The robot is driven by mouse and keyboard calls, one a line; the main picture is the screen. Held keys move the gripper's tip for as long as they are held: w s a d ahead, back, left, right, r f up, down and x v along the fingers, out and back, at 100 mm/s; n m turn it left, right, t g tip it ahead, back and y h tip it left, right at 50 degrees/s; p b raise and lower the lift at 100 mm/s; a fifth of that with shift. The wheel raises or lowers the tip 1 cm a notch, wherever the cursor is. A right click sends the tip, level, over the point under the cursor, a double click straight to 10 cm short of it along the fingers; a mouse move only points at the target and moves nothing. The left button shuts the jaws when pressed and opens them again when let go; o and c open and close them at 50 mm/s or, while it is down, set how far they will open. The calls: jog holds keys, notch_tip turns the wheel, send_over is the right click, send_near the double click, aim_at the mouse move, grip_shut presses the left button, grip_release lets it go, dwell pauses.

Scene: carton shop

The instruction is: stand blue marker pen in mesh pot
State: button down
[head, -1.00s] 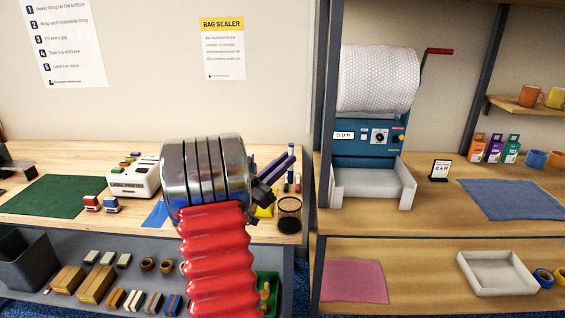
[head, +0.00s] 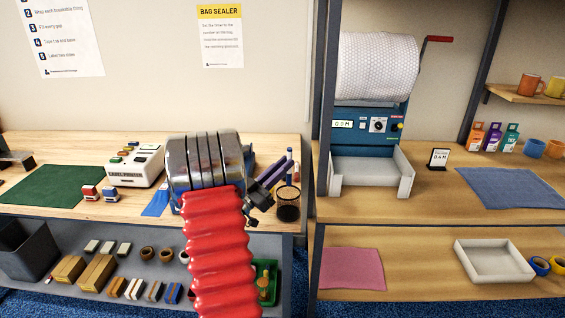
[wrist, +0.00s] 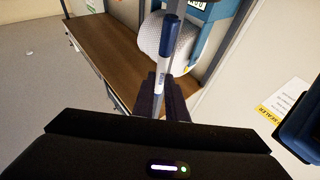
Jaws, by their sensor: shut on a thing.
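In the wrist view the pen (wrist: 166,62) has a dark blue cap and a white body and stands lengthwise between the dark fingers (wrist: 163,98). The dark mesh pot (head: 288,206) stands on the bench near its right end, just below and right of the fingers. The pen looks roughly upright and above the pot; its lower end is hard to make out. The pot does not show in the wrist view.
A slim red-and-white item (head: 297,174) stands close behind the pot. A dark shelf post (head: 316,150) rises right of the pot.

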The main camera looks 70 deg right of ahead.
aim_at(287, 182)
jog(key=shift+f, duration=3.9)
jog(key=c, duration=1.7)
grip_release()
jog(key=shift+w+a, duration=0.1)
jog(key=v, duration=1.3)
jog(key=shift+w+a+f, duration=0.1)
jog(key=shift+a+f, duration=0.15)
